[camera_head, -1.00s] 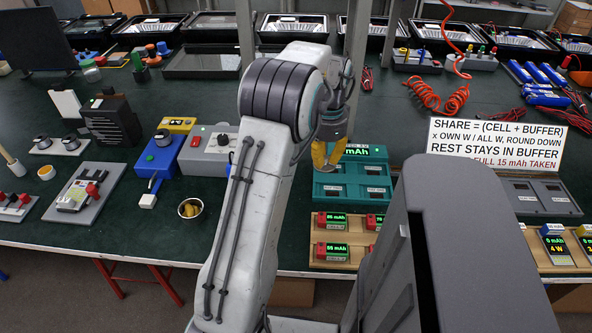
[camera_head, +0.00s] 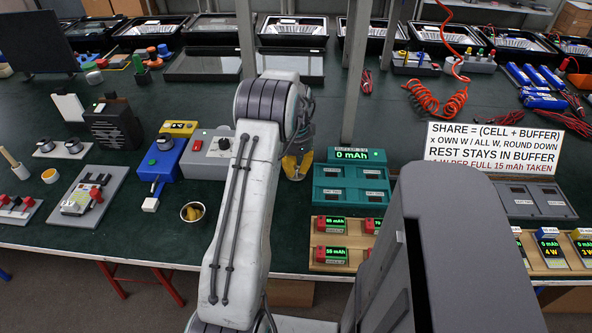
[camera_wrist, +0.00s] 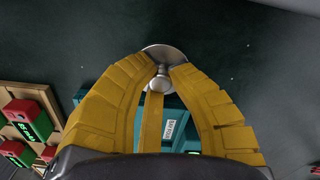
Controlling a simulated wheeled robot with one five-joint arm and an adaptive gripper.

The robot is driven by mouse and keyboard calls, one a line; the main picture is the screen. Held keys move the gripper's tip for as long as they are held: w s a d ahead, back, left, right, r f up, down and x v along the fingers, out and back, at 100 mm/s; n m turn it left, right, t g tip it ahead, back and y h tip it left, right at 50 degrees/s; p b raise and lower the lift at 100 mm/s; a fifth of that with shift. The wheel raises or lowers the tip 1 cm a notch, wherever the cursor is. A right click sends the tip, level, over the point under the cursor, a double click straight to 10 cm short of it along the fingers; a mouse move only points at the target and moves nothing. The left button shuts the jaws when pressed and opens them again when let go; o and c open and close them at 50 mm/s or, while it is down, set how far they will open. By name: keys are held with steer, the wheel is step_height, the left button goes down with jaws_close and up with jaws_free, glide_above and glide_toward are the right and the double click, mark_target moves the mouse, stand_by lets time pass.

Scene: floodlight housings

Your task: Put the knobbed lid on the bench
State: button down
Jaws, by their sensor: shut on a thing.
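My gripper (camera_head: 297,166) has yellow fingers and is low over the dark green bench (camera_head: 335,100), just left of the teal box. In the wrist view my gripper (camera_wrist: 160,75) is shut on the knob of a knobbed lid (camera_wrist: 166,52). The lid is a small silvery disc with a round metal knob between the fingertips. Bare bench surrounds its far side. I cannot tell whether the lid touches the bench. In the head view the lid is not clearly seen behind the fingers.
The teal buffer box (camera_head: 350,186) with a "0 mAh" display stands right of my gripper. A wooden rack (camera_head: 325,267) of red-and-green cells is nearer the front edge. A grey control box (camera_head: 208,150) and a small bowl (camera_head: 192,212) are left. Bench behind the gripper is clear.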

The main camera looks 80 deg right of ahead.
mark_target(295, 168)
steer(key=shift+f, duration=0.7)
steer(key=shift+f, duration=0.15)
steer(key=c, duration=1.3)
jaws_free()
steer(key=shift+o, duration=0.2)
step_height(295, 168, up, 12)
steer(key=shift+r, duration=0.2)
